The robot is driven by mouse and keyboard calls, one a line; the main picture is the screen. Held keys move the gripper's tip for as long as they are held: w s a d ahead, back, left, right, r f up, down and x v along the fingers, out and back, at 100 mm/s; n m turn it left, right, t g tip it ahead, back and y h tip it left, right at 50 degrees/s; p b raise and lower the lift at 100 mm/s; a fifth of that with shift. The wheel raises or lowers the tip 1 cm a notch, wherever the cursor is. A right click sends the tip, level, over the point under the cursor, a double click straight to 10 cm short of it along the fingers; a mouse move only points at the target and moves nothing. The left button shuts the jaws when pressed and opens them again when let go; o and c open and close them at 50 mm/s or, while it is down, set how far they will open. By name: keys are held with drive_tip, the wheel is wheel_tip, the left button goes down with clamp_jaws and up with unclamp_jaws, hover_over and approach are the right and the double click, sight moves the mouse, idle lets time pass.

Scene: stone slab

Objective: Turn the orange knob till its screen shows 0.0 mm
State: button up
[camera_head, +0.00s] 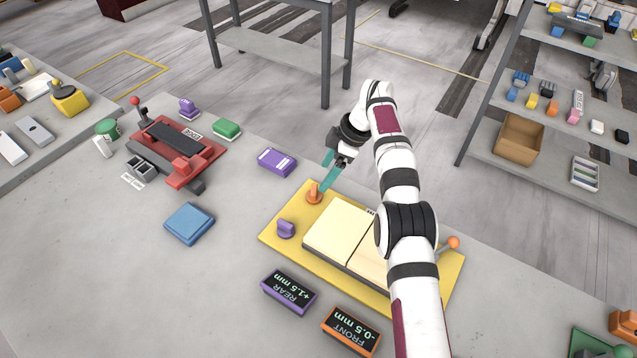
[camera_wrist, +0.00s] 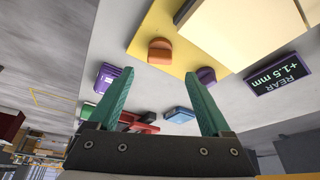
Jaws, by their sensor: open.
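The orange knob (camera_head: 314,193) stands on the far left corner of a yellow plate (camera_head: 280,238). In the wrist view the orange knob (camera_wrist: 161,51) is just beyond my fingertips, roughly centred between them. My gripper (camera_head: 325,174) has teal fingers spread apart with nothing between them; it also shows in the wrist view (camera_wrist: 160,75). In the head view its lower fingertip is close to the knob; I cannot tell whether it touches. The orange-framed screen (camera_head: 351,330) is labelled FRONT and reads -0.5 mm.
A purple knob (camera_head: 286,229) stands near the orange one. A purple-framed screen (camera_head: 288,293) reads REAR +1.5 mm. A pale block (camera_head: 337,228) lies on the plate, partly behind my arm. A purple box (camera_head: 276,161) and blue box (camera_head: 189,223) lie to the left.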

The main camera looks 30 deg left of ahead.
drive_tip(key=v, duration=0.5)
drive_tip(key=shift+d, duration=0.1)
drive_tip(key=shift+c, duration=0.7)
drive_tip(key=shift+s+m, duration=0.1)
drive_tip(key=shift+m, duration=0.3)
drive_tip(key=shift+c, duration=1.2)
drive_tip(key=m, duration=0.1)
drive_tip(key=m+t+h, duration=0.1)
drive_tip(key=shift+s+a+r+m, duration=0.1)
drive_tip(key=shift+a+r+m, duration=0.1)
drive_tip(key=shift+a+m, duration=0.2)
drive_tip(key=shift+c, duration=0.7)
drive_tip(key=m+t, duration=0.5)
drive_tip(key=m, duration=0.9)
approach(314, 190)
drive_tip(key=shift+h, duration=0.4)
drive_tip(key=x, duration=0.9)
drive_tip(key=shift+a, duration=0.35)
clamp_jaws()
